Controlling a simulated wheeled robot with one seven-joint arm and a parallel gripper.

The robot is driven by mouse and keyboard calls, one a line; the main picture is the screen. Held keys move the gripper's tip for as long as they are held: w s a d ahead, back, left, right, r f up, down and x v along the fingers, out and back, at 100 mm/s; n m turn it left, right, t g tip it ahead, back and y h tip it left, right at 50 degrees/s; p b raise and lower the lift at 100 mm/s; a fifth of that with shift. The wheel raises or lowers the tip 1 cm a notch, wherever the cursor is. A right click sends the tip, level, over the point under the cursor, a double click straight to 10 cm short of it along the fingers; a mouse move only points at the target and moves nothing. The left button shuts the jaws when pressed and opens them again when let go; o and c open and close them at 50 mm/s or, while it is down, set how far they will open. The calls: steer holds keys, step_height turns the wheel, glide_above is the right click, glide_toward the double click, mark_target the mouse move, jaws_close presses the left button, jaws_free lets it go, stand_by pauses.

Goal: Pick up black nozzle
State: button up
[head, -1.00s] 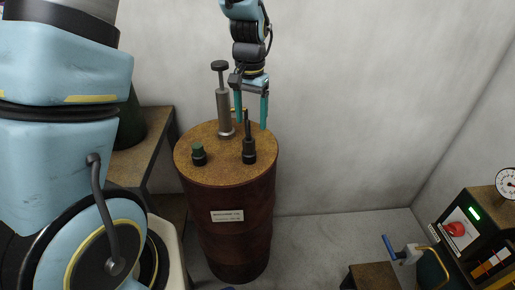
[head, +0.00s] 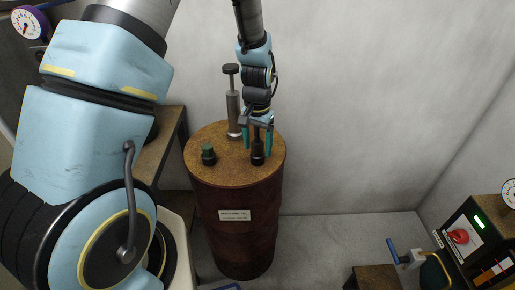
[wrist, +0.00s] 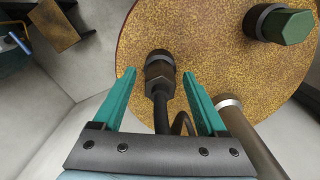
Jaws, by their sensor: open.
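The black nozzle (head: 257,158) stands upright on the top of a rusty brown barrel (head: 222,170), near its right side. It also shows in the wrist view (wrist: 159,76), with its thin dark stem running back between my fingers. My gripper (head: 257,150) is open with teal fingers pointing down, one on each side of the nozzle's upper part. In the wrist view my gripper (wrist: 161,82) has a gap between each fingertip and the nozzle. The fingers do not appear to touch it.
A green-topped black fitting (head: 208,155) stands on the barrel to the left. A grey hand pump (head: 233,105) with a black knob stands at the back, close to my gripper. A white wall is behind. A bench (head: 165,140) is left of the barrel.

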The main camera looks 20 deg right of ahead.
steer(key=shift+c, duration=0.2)
jaws_close()
stand_by(0.3)
